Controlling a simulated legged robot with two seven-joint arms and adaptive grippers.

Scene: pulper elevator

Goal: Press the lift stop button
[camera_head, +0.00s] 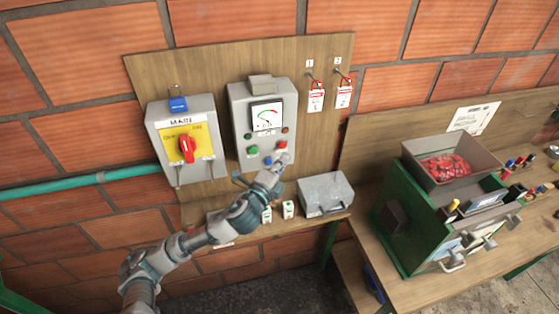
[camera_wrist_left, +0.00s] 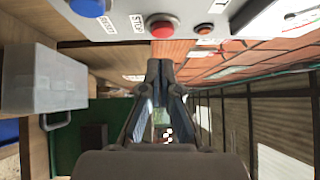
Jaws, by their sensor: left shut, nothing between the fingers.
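The grey control box (camera_head: 243,112) with a gauge hangs on the wooden board. It has a red button (camera_head: 283,145), a green button (camera_head: 253,150) and a blue button (camera_head: 268,161). In the left wrist view the red button (camera_wrist_left: 162,28), beside the word STOP, is straight beyond the fingertips. The blue button (camera_wrist_left: 88,8) is to its left. My left gripper (camera_head: 281,159) is shut and empty, just below the red button in the head view. Its closed fingertips (camera_wrist_left: 160,68) show a small apparent gap to the button; contact is not visible. My right gripper is not in view.
A box with a red MAIN switch (camera_head: 187,149) hangs left of the control box. A grey metal case (camera_head: 325,193) sits on the shelf below. A green machine (camera_head: 433,215) with a hopper stands on the bench at right. Tags (camera_head: 316,100) hang on the board.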

